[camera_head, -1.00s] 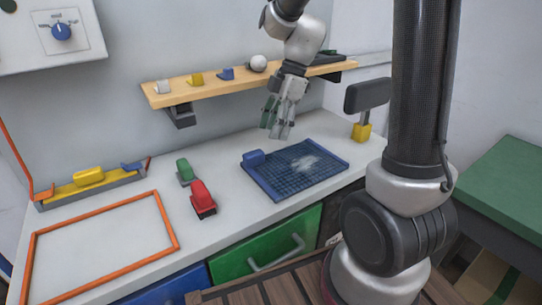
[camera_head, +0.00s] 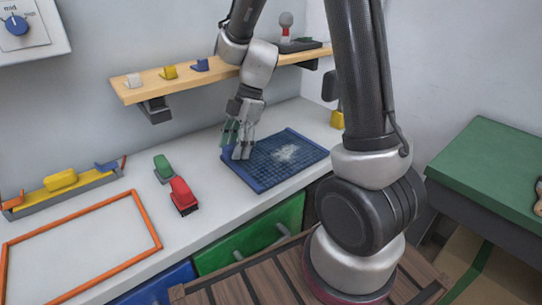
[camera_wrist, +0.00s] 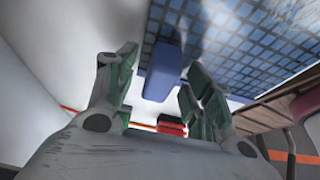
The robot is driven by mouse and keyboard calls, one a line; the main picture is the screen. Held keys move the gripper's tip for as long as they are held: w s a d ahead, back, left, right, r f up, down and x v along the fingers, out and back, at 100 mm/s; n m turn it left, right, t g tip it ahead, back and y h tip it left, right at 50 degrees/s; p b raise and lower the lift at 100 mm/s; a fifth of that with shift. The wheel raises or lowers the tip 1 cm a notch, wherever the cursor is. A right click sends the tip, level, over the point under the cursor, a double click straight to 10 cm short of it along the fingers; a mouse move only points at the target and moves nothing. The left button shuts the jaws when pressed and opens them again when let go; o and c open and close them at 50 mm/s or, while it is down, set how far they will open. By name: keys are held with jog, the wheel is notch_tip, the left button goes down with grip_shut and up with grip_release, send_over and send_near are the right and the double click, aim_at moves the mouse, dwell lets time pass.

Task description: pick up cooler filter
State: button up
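The cooler filter (camera_head: 290,172) is a blue-framed rectangle with a dark grid and a pale dusty patch. It lies flat on the white counter, and its grid also shows in the wrist view (camera_wrist: 250,40). Its blue handle block (camera_wrist: 164,68) appears between my fingers in the wrist view, with gaps on both sides. My gripper (camera_head: 239,146) is open, fingers down, at the filter's left end. In the head view my fingers hide the handle. I cannot tell how far the fingertips are above the filter.
A red-and-black tool (camera_head: 182,196) and a green block (camera_head: 163,168) lie left of the filter. An orange frame (camera_head: 80,222) is further left. A wooden shelf (camera_head: 190,80) with small yellow and blue pieces hangs behind. A green table (camera_head: 490,165) stands at the right.

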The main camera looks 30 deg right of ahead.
grip_shut()
